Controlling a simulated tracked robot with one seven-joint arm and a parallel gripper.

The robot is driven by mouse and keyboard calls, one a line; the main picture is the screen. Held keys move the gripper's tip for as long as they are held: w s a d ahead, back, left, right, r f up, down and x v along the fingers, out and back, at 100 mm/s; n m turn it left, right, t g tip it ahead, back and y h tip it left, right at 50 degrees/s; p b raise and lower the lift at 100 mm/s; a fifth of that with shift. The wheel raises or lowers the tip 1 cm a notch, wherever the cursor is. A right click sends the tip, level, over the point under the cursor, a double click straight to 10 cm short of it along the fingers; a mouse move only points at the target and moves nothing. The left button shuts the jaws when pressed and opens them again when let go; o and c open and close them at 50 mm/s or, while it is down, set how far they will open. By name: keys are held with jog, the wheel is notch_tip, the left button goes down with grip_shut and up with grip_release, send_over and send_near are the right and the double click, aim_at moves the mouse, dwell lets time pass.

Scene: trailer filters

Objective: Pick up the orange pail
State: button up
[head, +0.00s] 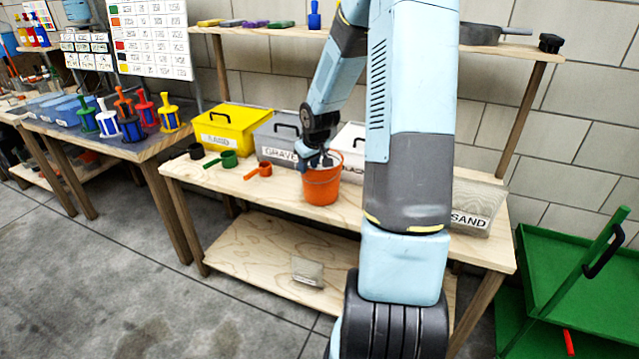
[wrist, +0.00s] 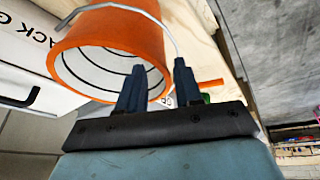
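The orange pail (head: 321,186) stands upright on the wooden workbench top (head: 400,215), left of my arm in the head view. In the wrist view the pail (wrist: 110,27) shows its pale inside with dark rings, and its thin wire handle arcs across towards my fingers. My gripper (head: 318,158) is at the pail's rim, pointing down. In the wrist view my gripper (wrist: 159,65) has its two fingers apart, one in front of the pail's mouth and one just past the rim. The rim appears between them; I cannot tell whether they touch it.
A yellow bin (head: 232,125), a grey bin (head: 277,138) and a white bin (head: 350,138) stand behind. Green (head: 228,160) and orange (head: 264,170) scoops lie left of the pail. A SAND bin (head: 478,205) is at right, beside a green cart (head: 580,285).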

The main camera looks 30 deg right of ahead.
aim_at(306, 178)
jog(key=shift+w+x, duration=0.2)
jog(key=shift+x, duration=2.45)
jog(key=shift+r, duration=0.1)
jog(key=shift+c, duration=0.2)
grip_shut()
